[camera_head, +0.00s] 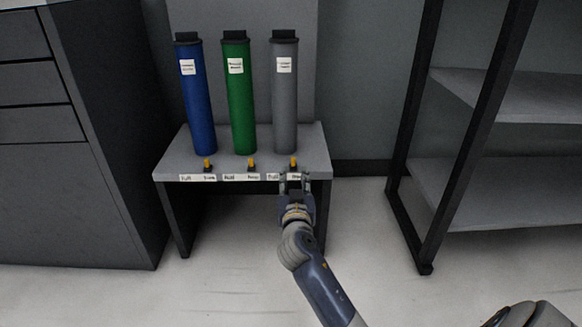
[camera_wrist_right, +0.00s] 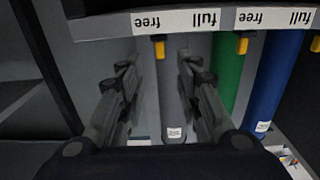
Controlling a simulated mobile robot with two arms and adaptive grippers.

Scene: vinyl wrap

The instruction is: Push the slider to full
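A low grey stand (camera_head: 170,165) holds a blue cylinder (camera_head: 199,105), a green cylinder (camera_head: 240,105) and a grey cylinder (camera_head: 285,105), all upright. Each has a yellow-tipped slider in front, near its "Free" label. The grey cylinder's slider (camera_head: 293,162) sits above the "Free" label, to the right of "Full"; it also shows in the right wrist view (camera_wrist_right: 158,47). My right gripper (camera_head: 294,181) is at the stand's front edge, just below that slider. In the wrist view its two fingers (camera_wrist_right: 157,65) are spread, with the slider between and beyond them; contact is unclear. My left gripper is out of view.
The green cylinder's slider (camera_head: 251,163) and the blue cylinder's slider (camera_head: 207,164) are to the left along the same edge. A dark drawer cabinet (camera_head: 70,190) stands left, and a shelf rack (camera_head: 480,190) right. The floor before the stand is clear.

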